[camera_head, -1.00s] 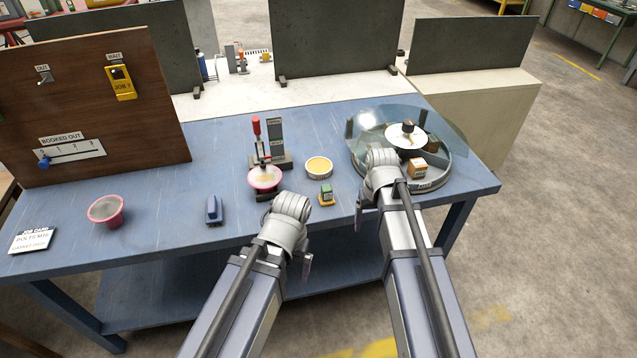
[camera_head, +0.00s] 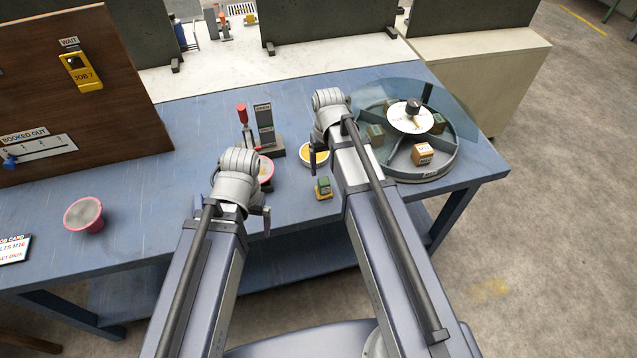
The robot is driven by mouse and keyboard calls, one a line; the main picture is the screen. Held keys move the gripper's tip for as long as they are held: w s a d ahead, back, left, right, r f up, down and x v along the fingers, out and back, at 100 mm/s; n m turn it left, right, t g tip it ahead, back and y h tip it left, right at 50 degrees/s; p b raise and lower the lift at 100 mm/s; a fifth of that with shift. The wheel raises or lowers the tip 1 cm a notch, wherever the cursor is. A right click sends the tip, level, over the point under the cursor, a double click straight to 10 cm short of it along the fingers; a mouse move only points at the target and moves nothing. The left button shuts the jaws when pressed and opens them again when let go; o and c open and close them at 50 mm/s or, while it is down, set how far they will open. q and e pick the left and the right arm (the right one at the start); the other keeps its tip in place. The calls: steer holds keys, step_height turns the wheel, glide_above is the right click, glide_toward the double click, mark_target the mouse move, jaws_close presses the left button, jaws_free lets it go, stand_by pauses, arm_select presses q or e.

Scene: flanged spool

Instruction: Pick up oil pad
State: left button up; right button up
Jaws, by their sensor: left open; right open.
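No label marks the oil pad. A round, shallow dish with a yellow pad (camera_head: 308,157) is on the blue bench, partly hidden by my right wrist. My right gripper (camera_head: 315,160) points down beside it, mostly behind the wrist, open. I cannot tell whether it touches the dish. My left gripper (camera_head: 262,212) is open, left of a small green block on a yellow base (camera_head: 323,187); its fingers are mostly hidden. A pink-rimmed dish (camera_head: 266,170) is partly behind my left wrist.
A red-handled stand (camera_head: 265,130) rises behind the dishes. A round divided tray with a clear cover (camera_head: 440,165) is at right, holding several small blocks. A pink-rimmed cup (camera_head: 84,214) and a brown board (camera_head: 80,110) are at left. The bench between cup and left arm is clear.

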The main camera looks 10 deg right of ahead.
mark_target(324, 181)
steer(key=shift+a+f+b, duration=0.15)
steer(key=shift+f+b, duration=1.8)
steer(key=shift+f, duration=0.05)
steer(key=shift+a+f+b, duration=0.15)
steer(key=shift+f+b, duration=1.8)
steer(key=shift+r, duration=0.1)
jaws_close()
